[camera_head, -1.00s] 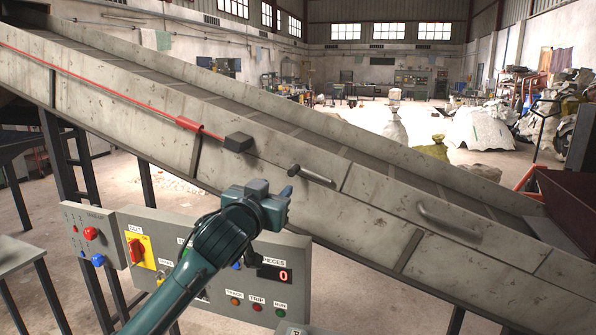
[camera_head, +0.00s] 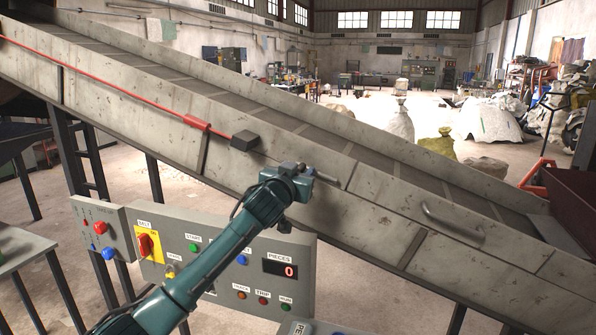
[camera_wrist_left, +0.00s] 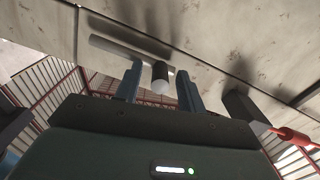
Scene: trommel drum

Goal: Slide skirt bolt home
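The skirt bolt (camera_head: 327,178) is a short grey rod on the side skirt (camera_head: 385,208) of the sloping conveyor. Its handle stub, with a pale round end, stands out toward me in the left wrist view (camera_wrist_left: 160,84). My left gripper (camera_head: 303,171) is up at the bolt and covers part of it in the head view. In the left wrist view its two fingers (camera_wrist_left: 159,88) are apart, one on each side of the stub, with gaps visible. I cannot tell how deep the stub sits between them. My right gripper is not in view.
Below the conveyor is a grey control panel (camera_head: 215,276) with switches, buttons and a red "0" display. A red pull cord (camera_head: 110,84) runs to a dark box (camera_head: 244,141) left of the bolt. A curved handle (camera_head: 450,225) is on the skirt to the right.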

